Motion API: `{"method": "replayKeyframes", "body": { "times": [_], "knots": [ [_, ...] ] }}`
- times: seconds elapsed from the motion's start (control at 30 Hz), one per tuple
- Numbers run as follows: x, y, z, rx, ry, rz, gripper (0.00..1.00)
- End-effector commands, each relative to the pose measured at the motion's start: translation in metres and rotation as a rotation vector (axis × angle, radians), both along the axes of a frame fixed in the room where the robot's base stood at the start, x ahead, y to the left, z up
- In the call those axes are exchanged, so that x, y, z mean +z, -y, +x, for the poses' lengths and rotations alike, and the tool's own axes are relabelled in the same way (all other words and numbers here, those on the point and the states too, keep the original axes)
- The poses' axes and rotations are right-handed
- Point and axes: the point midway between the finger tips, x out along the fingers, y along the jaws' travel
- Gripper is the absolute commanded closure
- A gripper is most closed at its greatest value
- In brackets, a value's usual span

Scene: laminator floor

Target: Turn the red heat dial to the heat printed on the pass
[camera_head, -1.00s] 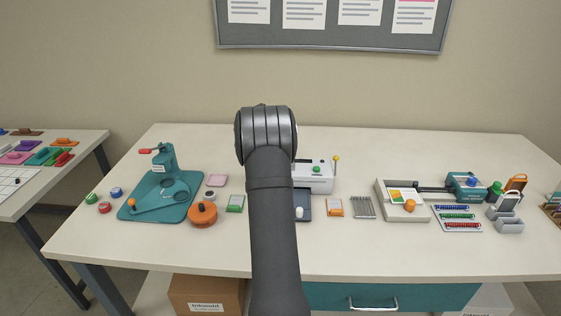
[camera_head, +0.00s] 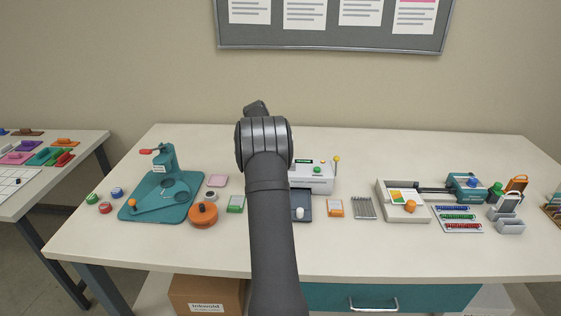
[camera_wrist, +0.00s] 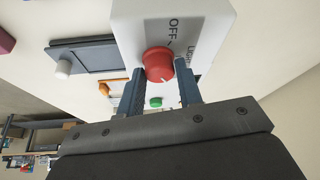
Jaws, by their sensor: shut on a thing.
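The red heat dial (camera_wrist: 157,62) sits on a white machine face in the wrist view, with "OFF" and other partly hidden lettering beside it. Its pale pointer mark faces down the picture, toward the green button (camera_wrist: 155,102). My gripper (camera_wrist: 163,80) has one grey finger on each side of the dial and is shut on it. In the head view the white laminator (camera_head: 316,180) shows to the right of my arm; the dial and my gripper are hidden behind the arm there. I cannot make out which item is the pass, or any heat printed on it.
A dark tray (camera_head: 304,215) with a white knob lies in front of the laminator. A teal press (camera_head: 165,180) and an orange round tool (camera_head: 203,215) stand left. An orange-edged card (camera_head: 335,208) and a teal-ended machine (camera_head: 467,187) are right.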

Motion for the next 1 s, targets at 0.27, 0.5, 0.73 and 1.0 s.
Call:
{"method": "replayKeyframes", "body": {
  "times": [0.27,0.5,0.73,1.0],
  "knots": [
    [-0.002,0.0,-0.001,0.0,-0.003,0.0,0.52],
    [-0.001,0.0,0.0,0.001,-0.001,0.0,0.46],
    [0.011,-0.005,-0.001,0.002,0.001,0.0,0.46],
    [0.066,-0.027,-0.006,0.002,0.004,0.001,0.46]
  ]
}}
